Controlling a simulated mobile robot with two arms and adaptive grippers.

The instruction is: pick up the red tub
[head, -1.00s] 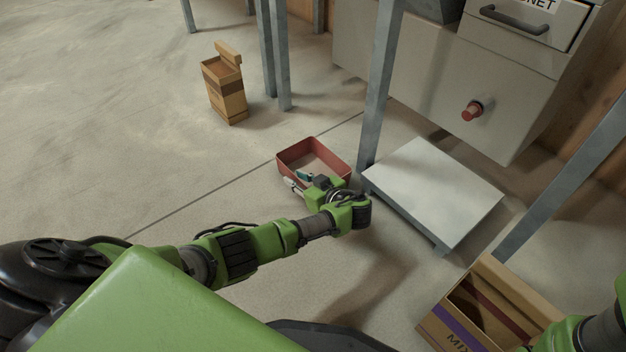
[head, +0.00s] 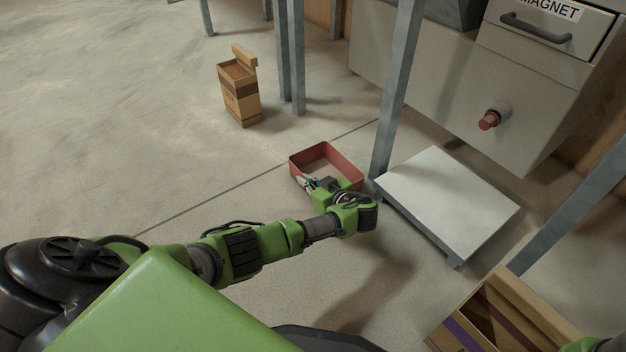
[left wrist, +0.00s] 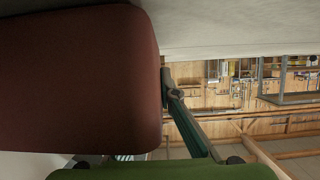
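The red tub (head: 345,163), open-topped and rectangular, sits on the concrete floor near the middle of the head view, beside a grey leg. My left gripper (head: 308,184) is at the tub's near-left wall, its fingers pointing left and low at the rim. One finger appears on each side of that wall, but whether they press on it is too small to tell. In the left wrist view the tub (left wrist: 80,80) fills the left side, with a finger (left wrist: 188,115) close against its edge. The other finger is mostly hidden.
A low white platform (head: 450,200) stands just right of the tub, past a metal leg (head: 397,90). A grey cabinet (head: 440,100) with a red knob is behind. Floor to the left is clear.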

